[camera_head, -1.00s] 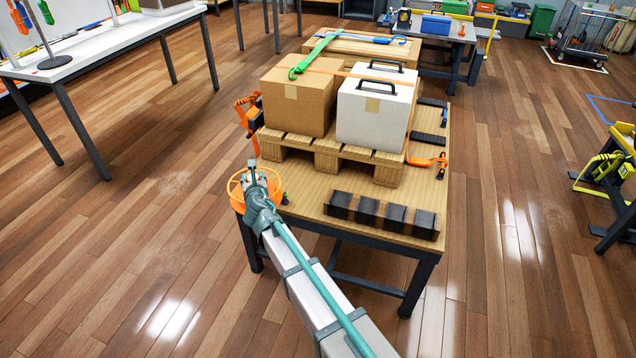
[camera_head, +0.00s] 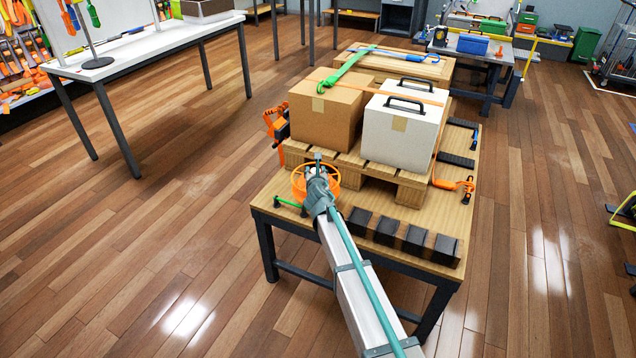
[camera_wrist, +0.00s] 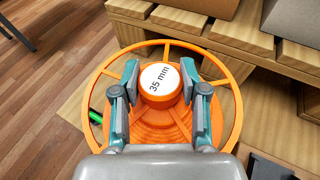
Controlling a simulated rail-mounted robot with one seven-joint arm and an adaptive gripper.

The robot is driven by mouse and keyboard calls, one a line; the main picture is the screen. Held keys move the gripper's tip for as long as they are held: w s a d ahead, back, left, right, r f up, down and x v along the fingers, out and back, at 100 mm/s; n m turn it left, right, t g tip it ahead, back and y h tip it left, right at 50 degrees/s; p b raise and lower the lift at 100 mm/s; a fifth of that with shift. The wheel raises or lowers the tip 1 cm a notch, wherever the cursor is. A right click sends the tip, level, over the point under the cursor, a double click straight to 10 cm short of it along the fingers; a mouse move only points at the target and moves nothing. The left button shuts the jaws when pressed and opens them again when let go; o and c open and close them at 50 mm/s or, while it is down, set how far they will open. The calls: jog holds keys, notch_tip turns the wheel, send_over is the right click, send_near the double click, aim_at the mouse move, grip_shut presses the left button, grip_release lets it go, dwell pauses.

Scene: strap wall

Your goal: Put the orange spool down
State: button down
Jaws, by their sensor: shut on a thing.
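The orange spool (camera_wrist: 228,98) is a spoked ring with a round hub and a white "35 mm" label. In the wrist view my gripper (camera_wrist: 158,80) has a finger on each side of the hub and is shut on it. In the head view the orange spool (camera_head: 298,186) is at my gripper (camera_head: 318,172), over the front left part of the wooden table top (camera_head: 268,192). My arm hides part of it. I cannot tell whether its underside touches the table.
A pallet (camera_head: 350,162) with a brown box (camera_head: 322,112) and a white case (camera_head: 402,130) stands close behind the spool. Dark blocks (camera_head: 385,230) lie to the right along the front. A green item (camera_head: 288,202) lies by the spool at the left. An orange ratchet (camera_head: 278,124) hangs beside the pallet.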

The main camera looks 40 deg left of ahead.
jog(key=w+a+f, duration=0.1)
jog(key=w+a+f+b, duration=0.1)
jog(key=w+f, duration=0.1)
jog(key=w+a+f, duration=0.1)
jog(key=w+f, duration=0.1)
jog(key=shift+f, duration=0.1)
jog(key=f, duration=0.1)
jog(key=f+b, duration=0.1)
jog(key=f, duration=0.1)
jog(key=w+f+b, duration=0.1)
jog(key=shift+a+f, duration=0.15)
jog(key=shift+a, duration=0.2)
jog(key=shift+f, duration=0.15)
jog(key=shift+f, duration=0.15)
jog(key=c, duration=0.6)
grip_release()
jog(key=shift+s+d, duration=0.15)
jog(key=shift+o, duration=0.5)
jog(key=v, duration=1.1)
jog(key=shift+s+d+r, duration=0.15)
jog(key=shift+s+r, duration=0.1)
jog(key=shift+r, duration=0.05)
